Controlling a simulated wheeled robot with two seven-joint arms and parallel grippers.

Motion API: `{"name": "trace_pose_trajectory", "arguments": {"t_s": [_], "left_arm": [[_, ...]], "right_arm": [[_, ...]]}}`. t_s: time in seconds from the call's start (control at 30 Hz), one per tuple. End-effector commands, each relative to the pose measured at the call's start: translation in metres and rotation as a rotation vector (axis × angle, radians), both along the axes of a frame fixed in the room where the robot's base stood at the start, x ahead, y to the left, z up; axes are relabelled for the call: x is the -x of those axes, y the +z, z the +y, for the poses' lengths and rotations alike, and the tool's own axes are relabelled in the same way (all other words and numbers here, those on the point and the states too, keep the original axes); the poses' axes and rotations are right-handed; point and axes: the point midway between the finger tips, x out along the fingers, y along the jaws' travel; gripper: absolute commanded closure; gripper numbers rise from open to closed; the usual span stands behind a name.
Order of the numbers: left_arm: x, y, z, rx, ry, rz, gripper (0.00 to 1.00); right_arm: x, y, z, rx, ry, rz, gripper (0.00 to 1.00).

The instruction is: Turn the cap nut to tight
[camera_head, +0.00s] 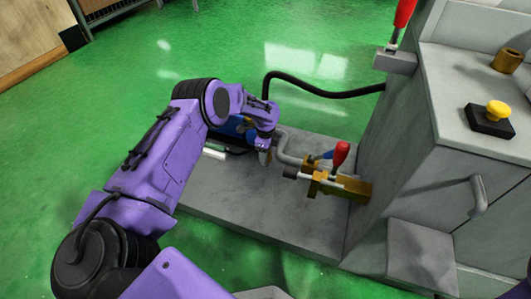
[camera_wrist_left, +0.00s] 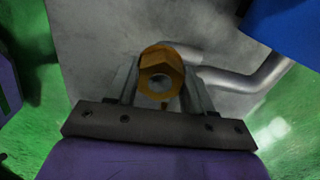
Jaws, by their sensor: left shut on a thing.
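The cap nut (camera_wrist_left: 155,58) is a brass hexagonal piece with a round hole, seen nearly end-on in the left wrist view. My left gripper (camera_wrist_left: 162,88) is shut on it, with one grey finger on each side. In the head view my left gripper (camera_head: 264,148) points down over the grey base plate, beside a bent grey pipe (camera_head: 290,152). The nut is too small and too covered by the gripper to make out there. How far the nut is turned cannot be told. My right gripper is out of view.
A brass valve block (camera_head: 350,190) with a red handle (camera_head: 341,155) stands right of my left gripper. A blue unit (camera_head: 235,126) sits behind it. The grey machine cabinet (camera_head: 400,160) fills the right side. A black hose (camera_head: 320,92) runs into it.

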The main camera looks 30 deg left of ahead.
Motion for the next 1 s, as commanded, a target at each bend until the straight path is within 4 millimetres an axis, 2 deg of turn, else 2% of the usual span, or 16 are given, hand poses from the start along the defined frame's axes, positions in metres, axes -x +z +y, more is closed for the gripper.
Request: {"name": "trace_pose_trajectory", "arguments": {"t_s": [0.3, 0.7, 0.73, 0.77, 1.0], "left_arm": [[0.0002, 0.0000, 0.0016, -0.002, -0.066, 0.001, 0.79], [0.0001, 0.0002, 0.0018, -0.003, -0.072, 0.001, 0.79], [0.0002, 0.0002, 0.0019, -0.004, -0.072, 0.001, 0.39], [0.0002, 0.0002, 0.0018, -0.003, -0.071, 0.001, 0.29], [0.0000, 0.0002, 0.0008, -0.002, -0.070, 0.001, 0.28]], "right_arm": [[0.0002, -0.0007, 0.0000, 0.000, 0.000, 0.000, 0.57], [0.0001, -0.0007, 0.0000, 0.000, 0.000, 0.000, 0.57], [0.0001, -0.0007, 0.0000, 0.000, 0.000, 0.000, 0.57], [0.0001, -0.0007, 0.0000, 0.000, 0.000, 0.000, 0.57], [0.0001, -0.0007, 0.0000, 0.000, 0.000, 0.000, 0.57]]}}
